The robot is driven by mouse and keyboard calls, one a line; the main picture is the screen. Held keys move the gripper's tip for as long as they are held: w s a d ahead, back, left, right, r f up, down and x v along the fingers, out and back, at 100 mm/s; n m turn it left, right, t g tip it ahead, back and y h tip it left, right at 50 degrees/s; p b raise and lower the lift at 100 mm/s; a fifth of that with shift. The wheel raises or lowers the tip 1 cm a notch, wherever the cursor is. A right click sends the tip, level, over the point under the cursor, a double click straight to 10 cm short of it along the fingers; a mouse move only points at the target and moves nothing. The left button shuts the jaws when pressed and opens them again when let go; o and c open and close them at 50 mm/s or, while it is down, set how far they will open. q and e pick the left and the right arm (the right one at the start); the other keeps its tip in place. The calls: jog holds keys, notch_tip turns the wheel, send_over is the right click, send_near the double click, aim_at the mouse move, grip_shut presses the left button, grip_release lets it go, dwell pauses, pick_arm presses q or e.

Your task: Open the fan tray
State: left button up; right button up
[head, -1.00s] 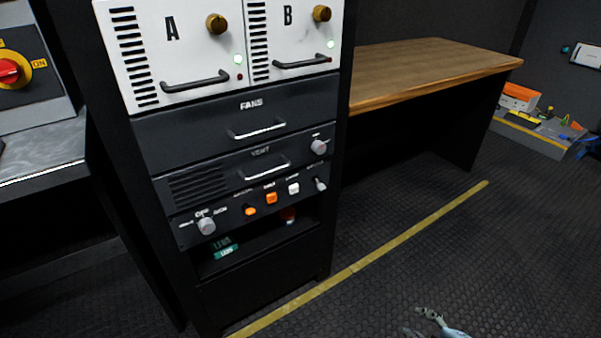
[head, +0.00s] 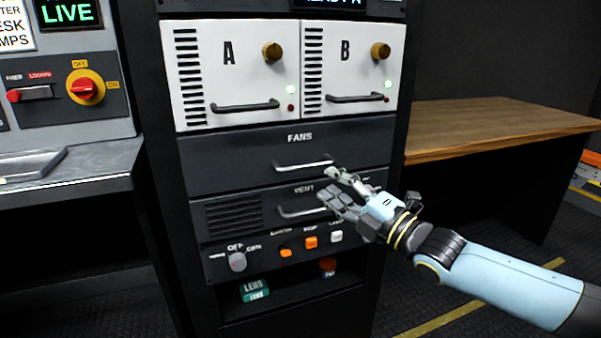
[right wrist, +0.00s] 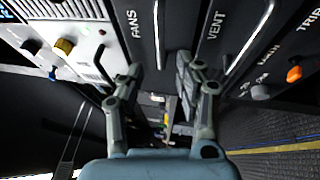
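The fan tray (head: 230,160) is a dark drawer front marked FANS, flush in the rack below the white A and B units. Its pale bar handle (head: 290,166) runs across its lower middle. My right gripper (head: 328,183) is open and empty, in front of the rack at the right end of that handle and over part of the VENT panel. In the right wrist view, the fan tray handle (right wrist: 157,30) lies ahead, between the lines of the two spread fingers (right wrist: 160,68). I cannot tell whether a finger touches it. My left gripper is not in view.
The VENT panel (head: 232,216) with its own handle (head: 295,211) sits directly below. Under it are a knob (head: 238,262) and orange and white buttons. The A unit (head: 240,90) has a handle above. A wooden desk (head: 490,125) stands to the right.

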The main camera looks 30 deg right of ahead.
aim_at(308, 168)
jog(key=b+x, duration=0.1)
jog(key=x, duration=0.6)
jog(key=shift+w, duration=0.25)
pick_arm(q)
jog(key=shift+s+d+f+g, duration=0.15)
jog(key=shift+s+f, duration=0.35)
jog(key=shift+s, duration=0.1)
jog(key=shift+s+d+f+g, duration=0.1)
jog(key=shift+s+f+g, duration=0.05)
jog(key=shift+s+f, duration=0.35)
pick_arm(e)
jog(key=shift+w+a+r, duration=0.1)
jog(key=shift+w, duration=0.35)
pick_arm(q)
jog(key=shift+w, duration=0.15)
pick_arm(e)
grip_shut()
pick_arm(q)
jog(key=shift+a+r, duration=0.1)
